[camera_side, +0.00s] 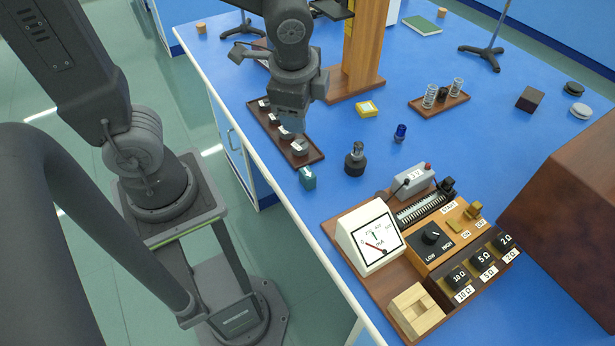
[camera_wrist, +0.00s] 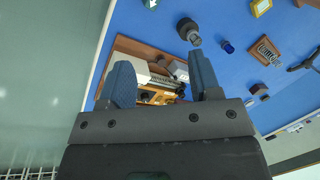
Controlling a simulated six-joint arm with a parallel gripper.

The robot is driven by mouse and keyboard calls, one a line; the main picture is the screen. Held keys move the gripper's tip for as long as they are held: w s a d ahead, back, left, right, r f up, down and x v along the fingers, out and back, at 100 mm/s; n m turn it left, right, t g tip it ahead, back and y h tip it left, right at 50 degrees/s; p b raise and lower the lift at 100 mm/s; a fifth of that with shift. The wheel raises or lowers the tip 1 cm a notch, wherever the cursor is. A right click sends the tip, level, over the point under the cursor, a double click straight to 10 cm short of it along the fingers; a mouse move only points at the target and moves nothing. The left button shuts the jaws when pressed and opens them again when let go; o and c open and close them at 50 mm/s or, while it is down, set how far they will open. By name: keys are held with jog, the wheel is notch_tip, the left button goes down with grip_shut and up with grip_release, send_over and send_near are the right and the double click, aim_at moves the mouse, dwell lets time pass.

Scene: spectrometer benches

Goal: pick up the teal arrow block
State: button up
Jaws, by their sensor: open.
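The teal arrow block (camera_side: 308,178) is a small cube with a white arrow, standing on the blue bench near its left edge, just beyond the near end of a brown tray. In the wrist view a small teal and white piece, seemingly this block (camera_wrist: 150,3), is cut by the top edge. My gripper (camera_side: 291,122) is above the tray, up and to the left of the block in the side view, and apart from it. In the wrist view the blue fingers of my gripper (camera_wrist: 160,78) are spread with nothing held between them.
The brown tray (camera_side: 316,157) holds several dark weights beneath my gripper. A dark post (camera_side: 355,160) stands right of the block, with a blue cylinder (camera_side: 400,132) and yellow box (camera_side: 367,109) beyond. A meter (camera_side: 371,238) and circuit board are nearer. Bare bench surrounds the block's right side.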

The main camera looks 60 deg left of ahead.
aim_at(308, 173)
jog(key=w+d+f+m+g+y, duration=0.2)
jog(key=w+d+f+m+y, duration=0.1)
jog(key=f+m, duration=0.65)
jog(key=shift+n+h, duration=0.3)
jog(key=shift+n, duration=0.05)
jog(key=x, duration=1.3)
jog(key=shift+a+f, duration=0.3)
jog(key=shift+c, duration=0.2)
jog(key=c, duration=1)
jog(key=shift+o, duration=0.2)
jog(key=shift+r, duration=0.15)
